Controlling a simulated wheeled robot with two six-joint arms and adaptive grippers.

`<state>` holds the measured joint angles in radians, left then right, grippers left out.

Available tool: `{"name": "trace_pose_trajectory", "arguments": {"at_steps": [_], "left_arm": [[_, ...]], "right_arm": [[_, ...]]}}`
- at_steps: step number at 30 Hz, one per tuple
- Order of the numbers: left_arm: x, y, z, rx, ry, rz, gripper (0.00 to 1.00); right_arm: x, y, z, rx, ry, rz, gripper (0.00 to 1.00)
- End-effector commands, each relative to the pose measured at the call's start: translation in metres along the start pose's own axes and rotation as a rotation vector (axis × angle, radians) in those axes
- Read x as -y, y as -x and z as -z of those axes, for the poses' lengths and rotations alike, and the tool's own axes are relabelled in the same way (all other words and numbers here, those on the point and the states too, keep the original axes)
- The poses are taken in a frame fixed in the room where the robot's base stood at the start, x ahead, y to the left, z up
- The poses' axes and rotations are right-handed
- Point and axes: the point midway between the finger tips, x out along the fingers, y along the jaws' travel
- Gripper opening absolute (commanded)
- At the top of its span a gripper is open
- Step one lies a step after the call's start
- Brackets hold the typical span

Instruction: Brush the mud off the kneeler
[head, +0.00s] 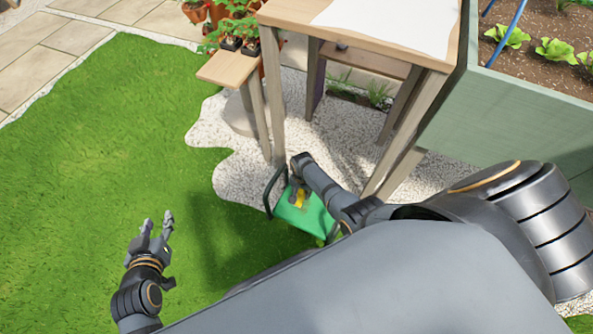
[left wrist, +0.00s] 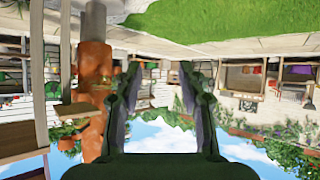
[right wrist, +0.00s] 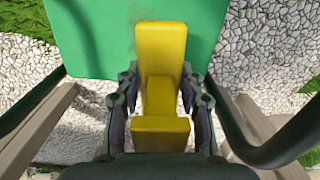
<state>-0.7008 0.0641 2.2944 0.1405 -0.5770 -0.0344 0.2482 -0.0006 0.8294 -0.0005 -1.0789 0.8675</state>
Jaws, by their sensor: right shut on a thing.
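The green kneeler (head: 315,219) with dark side handles stands at the edge of the gravel, partly hidden by my right arm. Its green pad (right wrist: 90,40) fills the upper part of the right wrist view. My right gripper (head: 297,187) is over the pad and shut on a yellow brush (right wrist: 160,45). The brush (head: 300,199) is at the pad; I cannot tell whether its bristles touch. I cannot make out clear mud on the visible pad. My left gripper (head: 157,222) is open and empty above the grass, well left of the kneeler.
A wooden potting table (head: 283,12) with a white sheet (head: 390,22) stands just behind the kneeler, its legs close to my right arm. A low shelf (head: 226,68) holds small potted plants. A green raised bed (head: 490,115) is at right. The lawn (head: 90,150) at left is clear.

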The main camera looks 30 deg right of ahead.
Motion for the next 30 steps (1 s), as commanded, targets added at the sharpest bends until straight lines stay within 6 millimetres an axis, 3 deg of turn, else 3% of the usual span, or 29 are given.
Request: {"name": "trace_pose_trajectory", "arguments": {"at_steps": [30], "left_arm": [[-0.005,0.029,-0.089,0.414,0.019,-0.017,0.40]], "right_arm": [[-0.004,0.018,0.002,0.000,0.002,0.000,0.00]]}}
